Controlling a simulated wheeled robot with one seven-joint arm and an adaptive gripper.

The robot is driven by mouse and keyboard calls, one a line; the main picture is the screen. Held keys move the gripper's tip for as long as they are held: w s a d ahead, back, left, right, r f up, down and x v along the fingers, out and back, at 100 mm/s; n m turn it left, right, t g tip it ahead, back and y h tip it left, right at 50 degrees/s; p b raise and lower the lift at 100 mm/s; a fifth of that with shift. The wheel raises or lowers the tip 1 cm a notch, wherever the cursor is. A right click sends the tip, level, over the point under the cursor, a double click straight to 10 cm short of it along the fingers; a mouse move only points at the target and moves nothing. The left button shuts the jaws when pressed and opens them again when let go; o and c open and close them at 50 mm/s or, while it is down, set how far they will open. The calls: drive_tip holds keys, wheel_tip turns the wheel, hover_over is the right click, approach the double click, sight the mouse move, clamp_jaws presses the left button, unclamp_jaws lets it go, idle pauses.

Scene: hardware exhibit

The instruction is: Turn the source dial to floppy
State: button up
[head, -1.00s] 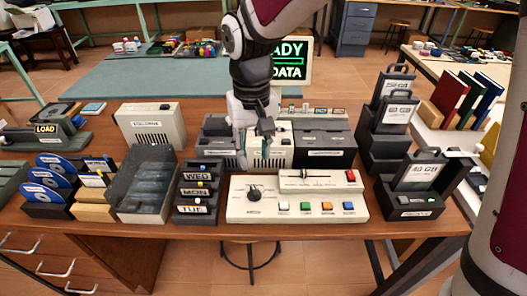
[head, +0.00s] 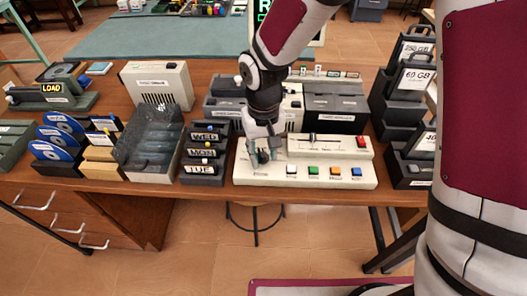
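The white control panel (head: 320,180) lies at the front of the wooden desk in the head view. Its black dial (head: 263,157) is at the panel's left and is partly hidden by my gripper. My gripper (head: 264,154) points down at the dial, with one finger on each side of it. The fingers look apart; whether they touch the dial is too small to tell. The labels around the dial, and so its setting, cannot be read.
The panel also has a slider (head: 312,139), a red button (head: 361,142) and a front row of coloured buttons.

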drive_tip(key=shift+c, duration=0.4)
clamp_jaws()
drive_tip(key=shift+n, duration=0.3)
drive_tip(key=n, duration=0.3)
drive_tip(key=shift+w+d+p, duration=0.15)
drive_tip(key=shift+d+p, duration=0.05)
drive_tip(key=shift+p, duration=0.2)
drive_tip(key=shift+w+d+n+p, duration=0.15)
drive_tip(key=shift+n+p, duration=0.2)
drive_tip(key=shift+n, duration=1.65)
drive_tip(key=shift+o, duration=0.4)
unclamp_jaws()
